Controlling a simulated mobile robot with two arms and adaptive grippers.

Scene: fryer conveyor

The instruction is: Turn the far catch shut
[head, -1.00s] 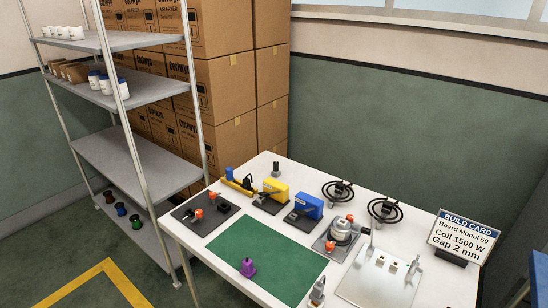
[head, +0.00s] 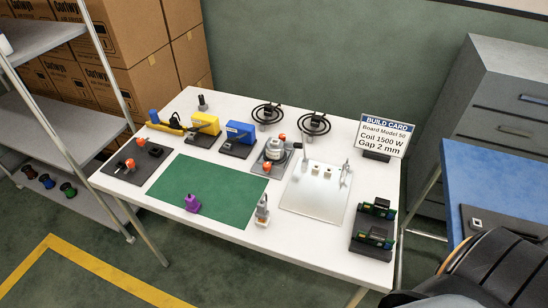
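I cannot tell for certain which part is the far catch. A grey round fixture (head: 273,152) on a dark base has one orange-red knob (head: 282,137) at its far side and another orange-red knob (head: 267,167) at its near side. A pale metal plate (head: 312,203) with small blocks and an upright post lies right of the round fixture. The parts are too small to tell whether a catch is turned. Neither gripper is in view.
The white table (head: 235,234) also holds a green mat (head: 207,193), a purple piece (head: 192,203), yellow (head: 205,123) and blue (head: 240,132) devices, black coils (head: 267,114), a build card (head: 384,136) and green-black parts (head: 374,236). A blue-topped bench (head: 500,185) stands right. A dark rounded shape fills the lower right corner.

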